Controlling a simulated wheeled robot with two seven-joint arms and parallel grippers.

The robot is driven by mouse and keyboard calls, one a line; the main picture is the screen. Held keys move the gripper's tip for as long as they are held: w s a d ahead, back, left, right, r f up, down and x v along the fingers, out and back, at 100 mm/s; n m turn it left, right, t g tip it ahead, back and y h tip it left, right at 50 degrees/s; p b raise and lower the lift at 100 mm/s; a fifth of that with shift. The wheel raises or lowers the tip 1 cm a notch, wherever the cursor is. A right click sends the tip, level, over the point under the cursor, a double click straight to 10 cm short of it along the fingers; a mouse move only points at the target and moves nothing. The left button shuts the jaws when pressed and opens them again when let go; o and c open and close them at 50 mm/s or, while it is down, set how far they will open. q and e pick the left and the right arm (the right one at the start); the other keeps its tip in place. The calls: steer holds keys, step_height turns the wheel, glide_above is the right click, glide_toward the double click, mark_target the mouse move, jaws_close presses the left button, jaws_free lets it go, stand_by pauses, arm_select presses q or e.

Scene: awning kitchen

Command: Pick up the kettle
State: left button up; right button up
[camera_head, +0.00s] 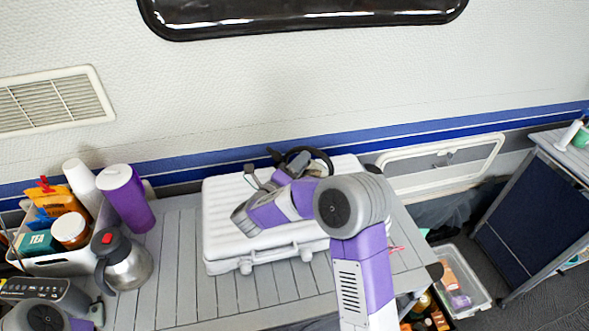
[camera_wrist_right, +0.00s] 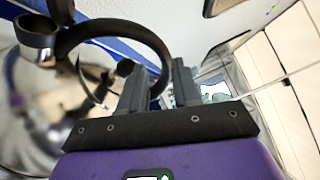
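The kettle is mostly hidden behind my right arm in the head view; its black curved handle (camera_head: 322,155) shows above the white case-like stove. In the right wrist view the black handle (camera_wrist_right: 112,28) arches across the upper left, with a blurred shiny metal body (camera_wrist_right: 35,120) below it at the left. My right gripper (camera_wrist_right: 158,85) has its two dark fingers apart, with one end of the handle showing in or just behind the gap. Contact cannot be told. In the head view this gripper (camera_head: 301,162) is beside the handle.
The white case (camera_head: 225,200) lies on the grey slatted counter (camera_head: 180,270), against the wall. A steel pot with a black handle (camera_head: 130,268), a purple tumbler (camera_head: 128,200) and a filled caddy (camera_head: 75,262) stand at the left. A clear bin (camera_head: 478,297) sits low at the right.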

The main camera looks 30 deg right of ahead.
mark_target(311, 152)
steer(key=shift+w+d+r, duration=0.1)
steer(key=shift+d+r, duration=0.1)
steer(key=shift+d, duration=0.25)
steer(key=x, duration=0.6)
steer(key=shift+d+r+p, duration=0.1)
steer(key=shift+d+p, duration=0.15)
steer(key=shift+p, duration=0.15)
jaws_close()
steer(key=shift+r, duration=0.2)
stand_by(0.4)
